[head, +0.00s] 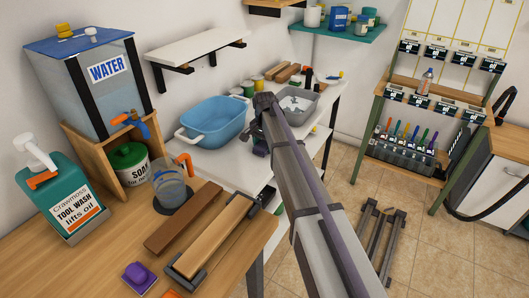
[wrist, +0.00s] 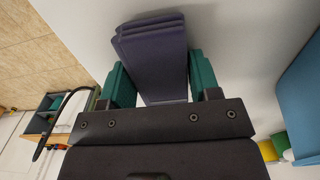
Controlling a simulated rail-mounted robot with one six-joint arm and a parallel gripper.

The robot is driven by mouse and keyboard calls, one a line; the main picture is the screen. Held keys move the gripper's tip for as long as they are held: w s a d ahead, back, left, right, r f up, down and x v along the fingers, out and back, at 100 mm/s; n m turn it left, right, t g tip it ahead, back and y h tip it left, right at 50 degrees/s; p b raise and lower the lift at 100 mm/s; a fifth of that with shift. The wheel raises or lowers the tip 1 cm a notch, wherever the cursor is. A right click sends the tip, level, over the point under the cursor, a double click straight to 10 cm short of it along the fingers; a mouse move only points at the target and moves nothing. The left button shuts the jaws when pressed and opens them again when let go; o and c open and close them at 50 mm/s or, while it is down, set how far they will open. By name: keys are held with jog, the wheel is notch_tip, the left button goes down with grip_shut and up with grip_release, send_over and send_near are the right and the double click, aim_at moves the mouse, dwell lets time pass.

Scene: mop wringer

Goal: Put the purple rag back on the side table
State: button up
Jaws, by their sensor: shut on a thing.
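My gripper (wrist: 160,88) has green fingers and is shut on the purple rag (wrist: 152,42), a folded dark purple slab between them in the wrist view. In the head view my arm reaches to the white-topped table (head: 216,166), and its end largely hides the gripper and rag. A pale surface (wrist: 235,50) lies behind the rag in the wrist view. I cannot tell whether the rag touches it. I cannot tell for certain which table is the side table.
A blue tub (head: 213,121) stands on the white table left of my arm, with a grey basin (head: 296,103) behind. Several cans stand at the wall.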

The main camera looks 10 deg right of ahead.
aim_at(265, 143)
jog(key=shift+r, duration=0.1)
jog(key=shift+f, duration=0.2)
jog(key=o, duration=0.9)
jog(key=shift+r, duration=0.1)
notch_tip(265, 143, up, 12)
jog(key=r+p, duration=0.1)
jog(key=p, duration=1.2)
jog(key=s+n, duration=0.8)
jog(key=s, duration=2.4)
jog(key=shift+s+f+n, duration=0.25)
jog(key=shift+f+n, duration=0.05)
jog(key=shift+f, duration=0.1)
